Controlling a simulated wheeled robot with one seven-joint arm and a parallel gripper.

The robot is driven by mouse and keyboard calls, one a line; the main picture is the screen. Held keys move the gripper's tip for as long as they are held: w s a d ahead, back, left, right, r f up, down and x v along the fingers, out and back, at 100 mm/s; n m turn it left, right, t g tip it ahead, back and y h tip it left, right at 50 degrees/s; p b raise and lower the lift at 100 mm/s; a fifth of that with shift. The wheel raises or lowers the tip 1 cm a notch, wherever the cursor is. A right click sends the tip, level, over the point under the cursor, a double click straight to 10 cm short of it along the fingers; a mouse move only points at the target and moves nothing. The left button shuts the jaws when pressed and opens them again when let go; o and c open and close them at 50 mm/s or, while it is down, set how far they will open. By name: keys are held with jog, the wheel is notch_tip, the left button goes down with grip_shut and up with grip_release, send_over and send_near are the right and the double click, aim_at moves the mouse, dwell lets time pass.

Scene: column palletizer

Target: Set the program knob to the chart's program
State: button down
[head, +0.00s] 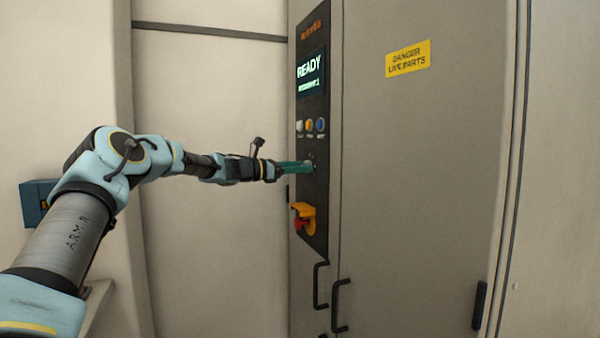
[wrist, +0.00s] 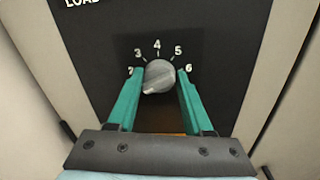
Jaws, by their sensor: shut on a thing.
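The program knob (wrist: 159,77) is a grey ridged dial on the black control panel (wrist: 230,50). The numbers 2 to 6 show around it in the wrist view. A pale mark on the knob points to the lower left, below the 2; any number there is hidden by a finger. My gripper (wrist: 161,84) has its two green fingers shut on the knob's sides. In the head view my gripper (head: 306,166) reaches the panel from the left. The screen (head: 311,75) reads READY, with a smaller line too blurred to read surely. No chart is in view.
Several coloured buttons (head: 310,126) sit just above the knob. A red and yellow switch (head: 303,217) juts out below it. Black door handles (head: 340,305) are lower down. A yellow danger sign (head: 408,59) is on the right door.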

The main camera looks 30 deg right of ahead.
jog(key=shift+f+m+h+b, duration=0.2)
jog(key=shift+m+h+b, duration=0.1)
jog(key=shift+m+b, duration=3.4)
jog(key=shift+n+b, duration=0.3)
jog(key=shift+b, duration=0.15)
jog(key=shift+r, duration=0.1)
jog(key=shift+c, duration=1.5)
grip_release()
jog(key=a+b, duration=0.3)
jog(key=a, duration=0.7)
jog(key=shift+w+a+f+b, duration=0.3)
jog(key=shift+a+b, duration=0.05)
jog(key=shift+a, duration=0.05)
